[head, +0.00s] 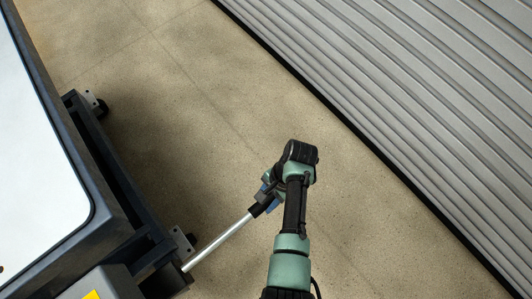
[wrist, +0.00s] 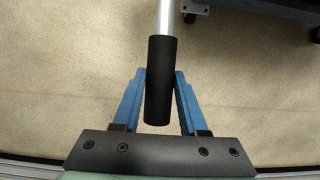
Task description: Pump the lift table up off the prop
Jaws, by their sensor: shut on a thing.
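The lift table (head: 112,215) stands at the left of the head view, with a white top and a dark frame on castors. A silver pump handle (head: 218,241) sticks out from its lower corner, low over the floor, toward my gripper (head: 269,198). In the wrist view the handle's black grip (wrist: 160,85) lies between the two blue fingers of my gripper (wrist: 160,97), which are shut on it. The grip's end reaches past the fingers toward the palm. The prop cannot be made out in either view.
A grey ribbed shutter (head: 420,90) runs diagonally along the right. Bare concrete floor (head: 190,90) lies between it and the table. A castor (head: 98,103) and a grey box with a yellow label (head: 100,285) are at the table's side.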

